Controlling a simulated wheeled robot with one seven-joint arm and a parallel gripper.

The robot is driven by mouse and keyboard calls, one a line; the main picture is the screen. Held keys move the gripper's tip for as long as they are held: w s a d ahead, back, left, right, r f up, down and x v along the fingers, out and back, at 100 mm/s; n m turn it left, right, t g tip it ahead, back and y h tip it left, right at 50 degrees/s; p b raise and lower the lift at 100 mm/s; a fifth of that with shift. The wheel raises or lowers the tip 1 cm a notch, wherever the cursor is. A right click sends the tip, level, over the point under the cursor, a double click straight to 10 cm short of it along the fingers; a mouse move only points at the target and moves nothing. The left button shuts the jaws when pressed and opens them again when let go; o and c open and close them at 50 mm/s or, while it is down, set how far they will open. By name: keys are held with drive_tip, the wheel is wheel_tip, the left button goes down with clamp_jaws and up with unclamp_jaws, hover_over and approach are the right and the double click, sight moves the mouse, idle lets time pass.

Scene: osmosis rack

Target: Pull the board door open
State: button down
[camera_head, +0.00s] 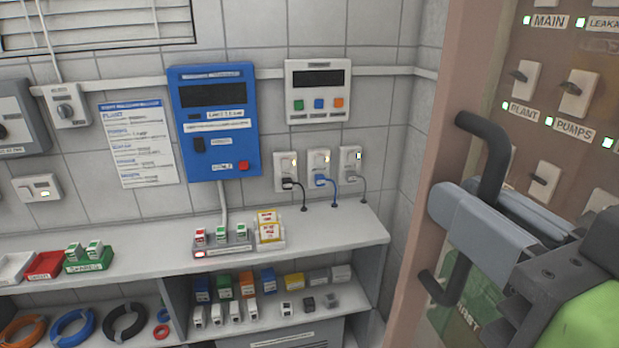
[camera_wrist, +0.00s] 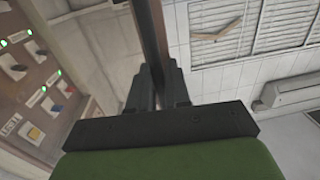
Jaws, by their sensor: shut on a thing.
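The board door (camera_head: 437,135) shows at the right of the head view as a brownish-pink upright frame. Its black bow-shaped handle (camera_head: 488,140) stands upright. My gripper (camera_head: 478,208) is shut on the middle of the handle, and its grey fingers hide that part; the handle's two ends show above and below. In the wrist view my gripper's fingers (camera_wrist: 157,82) close around a dark upright bar (camera_wrist: 148,30). The switch board (camera_head: 560,90) has white switches and lit green lamps. It also shows at the left of the wrist view (camera_wrist: 35,95). I cannot tell how far the door stands from it.
A grey counter (camera_head: 345,235) with small boxes and trays runs along the tiled wall, left of the door. A blue control box (camera_head: 215,155) and a white panel (camera_head: 318,90) hang above it. Window blinds (camera_wrist: 240,30) show in the wrist view.

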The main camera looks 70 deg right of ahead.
drive_tip(key=c, duration=1.3)
unclamp_jaws()
drive_tip(key=v, duration=0.7)
drive_tip(key=shift+s+a+p, duration=0.15)
drive_tip(key=shift+s+p, duration=0.05)
drive_tip(key=shift+p, duration=0.1)
